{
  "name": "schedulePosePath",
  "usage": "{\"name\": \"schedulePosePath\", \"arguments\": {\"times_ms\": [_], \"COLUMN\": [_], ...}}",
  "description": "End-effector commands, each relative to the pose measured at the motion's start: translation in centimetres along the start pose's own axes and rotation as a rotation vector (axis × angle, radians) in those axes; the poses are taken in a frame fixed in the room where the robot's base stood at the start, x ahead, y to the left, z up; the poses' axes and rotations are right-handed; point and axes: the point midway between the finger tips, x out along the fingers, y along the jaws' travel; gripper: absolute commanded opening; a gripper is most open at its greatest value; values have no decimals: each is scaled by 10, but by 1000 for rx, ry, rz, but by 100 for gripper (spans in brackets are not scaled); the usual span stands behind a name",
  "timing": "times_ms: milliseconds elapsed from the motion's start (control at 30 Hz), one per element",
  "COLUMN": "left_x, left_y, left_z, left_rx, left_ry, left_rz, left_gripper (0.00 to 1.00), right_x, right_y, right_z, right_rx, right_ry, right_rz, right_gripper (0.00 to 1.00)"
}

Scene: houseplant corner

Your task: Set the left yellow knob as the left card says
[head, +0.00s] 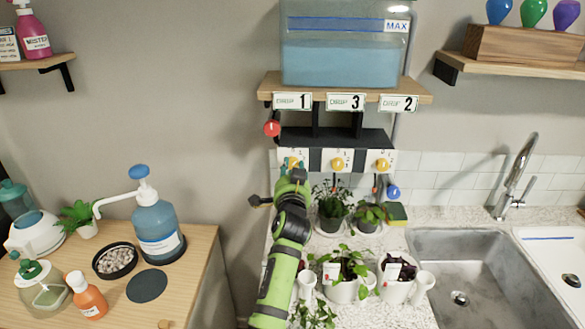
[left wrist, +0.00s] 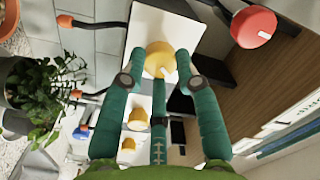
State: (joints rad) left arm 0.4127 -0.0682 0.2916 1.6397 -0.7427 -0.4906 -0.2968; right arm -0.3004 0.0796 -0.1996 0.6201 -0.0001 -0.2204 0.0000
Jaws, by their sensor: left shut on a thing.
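The left yellow knob (head: 291,161) is on a white plate below the shelf, mostly behind my left gripper (head: 294,172). In the left wrist view the knob (left wrist: 158,55) sits between the teal fingers of my left gripper (left wrist: 160,65), which are shut on it. A pale mark shows on the knob's face, but I cannot read its setting. The left card (head: 292,101) on the shelf edge reads 1. My right gripper is not in view.
The middle card (head: 345,102) reads 3 and the right card (head: 398,104) reads 2. Two other yellow knobs, middle (head: 337,164) and right (head: 382,165), stand alongside. A red knob (head: 271,128) is up left. Potted plants (head: 332,208) stand below, close to my arm.

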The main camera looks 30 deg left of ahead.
Motion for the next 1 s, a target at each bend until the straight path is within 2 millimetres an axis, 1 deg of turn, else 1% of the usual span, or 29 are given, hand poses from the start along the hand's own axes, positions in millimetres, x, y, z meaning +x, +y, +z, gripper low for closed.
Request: {"name": "schedulePosePath", "arguments": {"times_ms": [33,300,667,700,733,1000], "left_x": [1,1,1,1,1,1], "left_y": [-7,-8,-8,-8,-8,-4], "left_z": [-6,-6,-6,-6,-6,-3], "left_rx": [17,66,68,68,67,67], "left_ry": [14,17,17,17,17,9], "left_rz": [-13,-16,-17,-17,-16,-9], "left_gripper": [0,0,0,44,56,56], "right_x": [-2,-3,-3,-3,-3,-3], "right_y": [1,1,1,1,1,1], "right_z": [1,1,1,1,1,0], "right_rx": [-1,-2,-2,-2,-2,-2], "right_ry": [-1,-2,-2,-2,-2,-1], "right_rz": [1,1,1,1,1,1], "right_gripper": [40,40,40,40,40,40]}}
